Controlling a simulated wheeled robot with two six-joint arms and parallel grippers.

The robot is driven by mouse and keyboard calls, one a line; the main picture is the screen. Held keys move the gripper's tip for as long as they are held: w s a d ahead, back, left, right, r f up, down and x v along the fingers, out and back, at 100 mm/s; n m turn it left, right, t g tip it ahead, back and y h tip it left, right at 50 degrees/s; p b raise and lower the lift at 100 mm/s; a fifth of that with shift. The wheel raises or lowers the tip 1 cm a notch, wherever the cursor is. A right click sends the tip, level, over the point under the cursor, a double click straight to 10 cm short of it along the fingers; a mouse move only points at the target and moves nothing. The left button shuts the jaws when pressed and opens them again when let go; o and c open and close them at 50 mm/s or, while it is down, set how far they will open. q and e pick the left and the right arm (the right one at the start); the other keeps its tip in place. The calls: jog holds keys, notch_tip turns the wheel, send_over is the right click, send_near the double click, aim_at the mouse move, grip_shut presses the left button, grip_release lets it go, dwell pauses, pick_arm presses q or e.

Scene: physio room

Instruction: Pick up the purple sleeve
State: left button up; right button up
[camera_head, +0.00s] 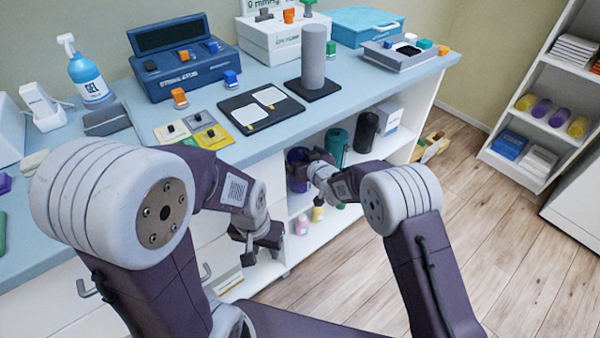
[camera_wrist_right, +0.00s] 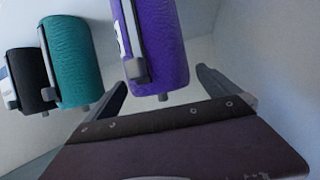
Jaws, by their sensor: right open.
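The purple sleeve (camera_head: 297,180) stands in the open shelf compartment under the counter, partly hidden by my right gripper. In the right wrist view the purple sleeve (camera_wrist_right: 165,45) is large, ahead of and between the two fingers, with a grey strip along its side. My right gripper (camera_head: 312,167) is open with nothing between its jaws; its fingers also show in the right wrist view (camera_wrist_right: 162,85). My left gripper (camera_head: 258,250) hangs low in front of the cabinet's white front; its jaw opening is not clear.
A teal sleeve (camera_head: 337,142) and a black one (camera_head: 366,131) stand beside the purple one in the compartment. Small bottles (camera_head: 318,211) stand on the shelf below. The blue countertop (camera_head: 400,88) above holds trays and devices.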

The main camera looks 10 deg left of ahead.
jog(key=shift+a, duration=0.1)
jog(key=shift+c, duration=0.3)
jog(key=c, duration=2)
jog(key=shift+r, duration=0.15)
